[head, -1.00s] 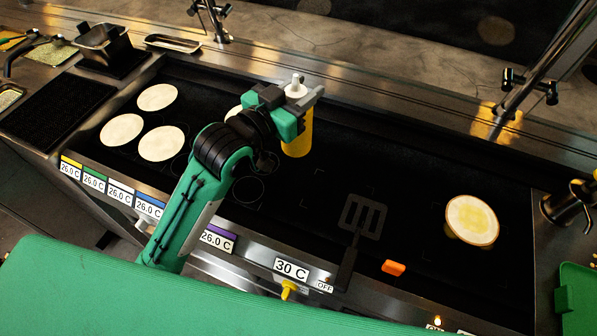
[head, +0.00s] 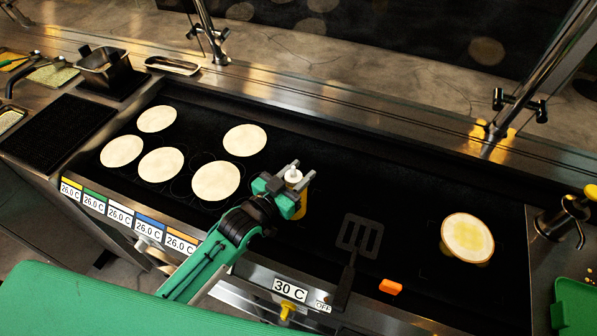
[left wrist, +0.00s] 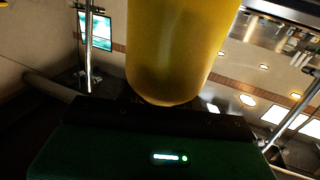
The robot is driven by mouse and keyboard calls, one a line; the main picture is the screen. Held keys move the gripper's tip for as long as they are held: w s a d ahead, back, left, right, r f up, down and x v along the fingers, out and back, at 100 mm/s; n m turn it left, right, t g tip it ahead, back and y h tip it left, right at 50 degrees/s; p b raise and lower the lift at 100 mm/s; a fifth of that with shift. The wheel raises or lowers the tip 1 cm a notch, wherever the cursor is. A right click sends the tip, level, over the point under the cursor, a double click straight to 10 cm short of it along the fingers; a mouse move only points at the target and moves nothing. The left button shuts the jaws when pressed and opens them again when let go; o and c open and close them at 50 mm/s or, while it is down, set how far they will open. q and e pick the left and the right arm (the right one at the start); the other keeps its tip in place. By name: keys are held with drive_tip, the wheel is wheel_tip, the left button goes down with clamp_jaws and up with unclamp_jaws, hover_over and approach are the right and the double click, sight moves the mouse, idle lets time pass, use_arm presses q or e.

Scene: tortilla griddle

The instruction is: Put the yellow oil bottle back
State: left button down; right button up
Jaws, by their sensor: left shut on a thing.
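The yellow oil bottle (head: 300,208) with a white cap is held upright between the fingers of my left gripper (head: 292,180), above the middle of the black griddle (head: 330,150). The gripper covers part of the bottle. In the left wrist view the bottle's yellow lower body (left wrist: 180,50) fills the upper middle, close to the camera. Whether its base touches the griddle cannot be told. My right gripper is not in view.
Several tortillas (head: 244,140) lie on the griddle's left half. One oiled tortilla (head: 467,237) lies on the right. A slotted spatula (head: 357,238) and an orange block (head: 391,287) are near the front edge. A metal container (head: 103,62) stands at the back left. The griddle's back middle is clear.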

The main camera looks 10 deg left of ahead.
use_arm(q)
drive_tip(key=shift+f, duration=0.1)
drive_tip(key=c, duration=0.9)
unclamp_jaws()
drive_tip(key=shift+c, duration=0.2)
drive_tip(key=shift+s+a, duration=0.15)
drive_tip(key=shift+s, duration=0.1)
drive_tip(key=b+v, duration=0.3)
drive_tip(key=v, duration=0.8)
drive_tip(key=shift+s, duration=0.2)
